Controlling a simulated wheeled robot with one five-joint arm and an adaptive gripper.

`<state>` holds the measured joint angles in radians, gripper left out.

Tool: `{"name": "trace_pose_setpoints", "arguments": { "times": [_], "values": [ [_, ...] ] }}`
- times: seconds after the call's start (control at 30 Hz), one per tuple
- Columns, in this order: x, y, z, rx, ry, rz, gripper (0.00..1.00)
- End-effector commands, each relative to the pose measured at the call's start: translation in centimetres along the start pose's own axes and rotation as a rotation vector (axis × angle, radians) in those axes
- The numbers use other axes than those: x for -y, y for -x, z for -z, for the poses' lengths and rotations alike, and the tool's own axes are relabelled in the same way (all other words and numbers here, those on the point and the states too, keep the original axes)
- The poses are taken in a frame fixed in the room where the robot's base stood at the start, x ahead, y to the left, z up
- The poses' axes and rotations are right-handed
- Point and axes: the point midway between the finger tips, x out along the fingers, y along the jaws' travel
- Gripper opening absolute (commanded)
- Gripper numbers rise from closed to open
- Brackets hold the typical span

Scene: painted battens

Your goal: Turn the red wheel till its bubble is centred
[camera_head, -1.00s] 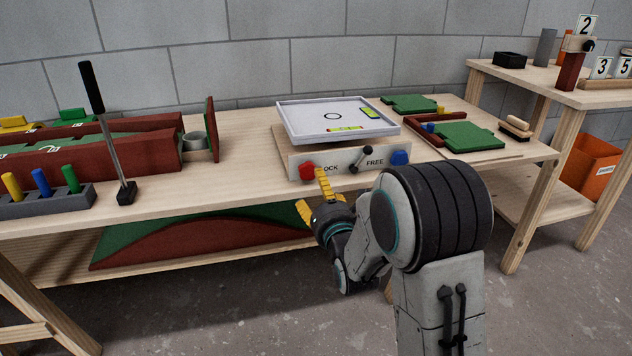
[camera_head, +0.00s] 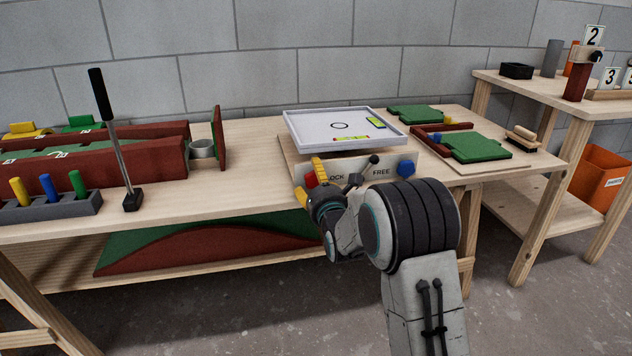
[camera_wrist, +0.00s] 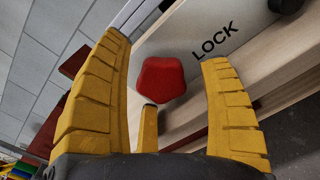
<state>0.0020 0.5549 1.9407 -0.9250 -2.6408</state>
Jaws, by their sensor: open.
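The red wheel (camera_wrist: 162,79) is a faceted knob on the panel's left, beside the word LOCK. In the wrist view it lies between the two yellow fingers of my gripper (camera_wrist: 166,52), with gaps on both sides. In the head view my gripper (camera_head: 309,181) is right at the red wheel (camera_head: 311,179) and partly hides it. The fingers are apart and hold nothing. The white tray (camera_head: 300,137) above the panel carries two yellow-green bubble vials, one at the front (camera_head: 351,138) and one at the right (camera_head: 379,125). The bubbles are too small to place.
A black lever (camera_head: 365,168) between LOCK and FREE leans right, and a blue wheel (camera_head: 405,168) sits at the panel's right. Green boards (camera_head: 477,147) lie on the bench to the right. A black-handled rod (camera_head: 115,140) and colored pegs (camera_head: 47,186) stand left.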

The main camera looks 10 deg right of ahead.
Motion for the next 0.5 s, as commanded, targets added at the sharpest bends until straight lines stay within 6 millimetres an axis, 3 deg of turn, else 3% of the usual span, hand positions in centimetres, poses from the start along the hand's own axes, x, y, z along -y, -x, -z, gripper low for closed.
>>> {"name": "trace_pose_setpoints", "arguments": {
  "times": [0.4,0.5],
  "values": [
    [0.00,-0.32,0.01,0.000,0.000,0.000,0.72],
    [0.00,-0.31,0.01,0.000,0.000,0.000,0.63]
  ]
}}
